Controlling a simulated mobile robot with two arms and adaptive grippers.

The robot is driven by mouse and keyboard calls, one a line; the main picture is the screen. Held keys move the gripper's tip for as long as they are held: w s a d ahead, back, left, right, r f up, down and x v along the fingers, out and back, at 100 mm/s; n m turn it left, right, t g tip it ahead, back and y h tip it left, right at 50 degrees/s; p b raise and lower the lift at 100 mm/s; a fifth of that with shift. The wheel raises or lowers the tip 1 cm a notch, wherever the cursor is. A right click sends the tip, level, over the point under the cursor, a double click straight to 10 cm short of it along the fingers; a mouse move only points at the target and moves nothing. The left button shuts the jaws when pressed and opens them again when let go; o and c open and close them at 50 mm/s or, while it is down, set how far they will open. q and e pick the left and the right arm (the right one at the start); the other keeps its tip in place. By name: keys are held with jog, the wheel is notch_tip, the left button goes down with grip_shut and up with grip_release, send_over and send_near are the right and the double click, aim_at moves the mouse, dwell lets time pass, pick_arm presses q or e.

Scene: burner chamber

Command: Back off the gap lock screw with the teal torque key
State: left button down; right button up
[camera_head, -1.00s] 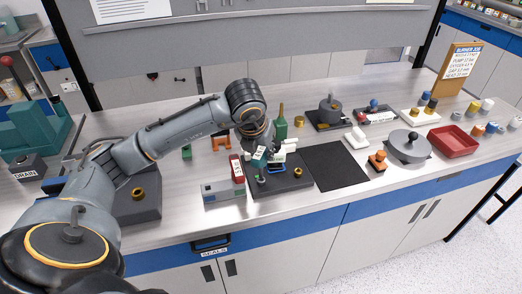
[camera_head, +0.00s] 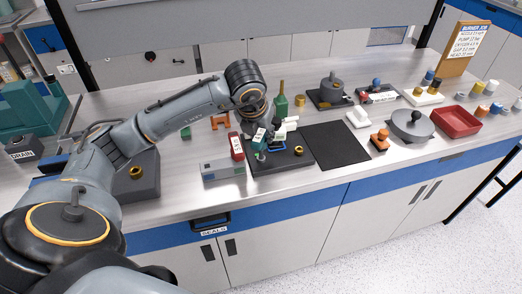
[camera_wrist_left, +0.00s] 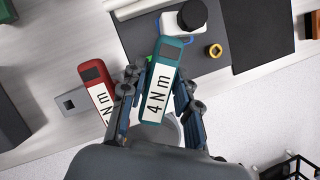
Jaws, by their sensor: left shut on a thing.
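My left gripper (camera_wrist_left: 160,100) is shut on the teal torque key (camera_wrist_left: 165,65), whose white label reads "4 Nm" in the left wrist view. In the head view the teal key (camera_head: 258,139) shows partly below the gripper, over the dark plate (camera_head: 292,161) that carries small fittings. The key's lower end and the gap lock screw cannot be made out clearly; the gripper and key cover that spot. A red key (camera_head: 236,147) with a white label stands upright in the grey holder (camera_head: 222,170) just left of the plate. My right gripper is not in view.
A bare black mat (camera_head: 338,146) lies right of the plate. An orange knobbed part (camera_head: 380,138), a grey lidded dish (camera_head: 412,126) and a red tray (camera_head: 456,121) are further right. The bench front edge is close.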

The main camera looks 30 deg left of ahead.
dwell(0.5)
pick_arm(q)
jog(key=shift+d+f+n+y+b, duration=0.1)
jog(key=shift+n+y+b, duration=0.25)
jog(key=shift+n, duration=0.65)
jog(key=n+y, duration=0.1)
jog(key=n, duration=0.2)
jog(key=shift+g, duration=0.4)
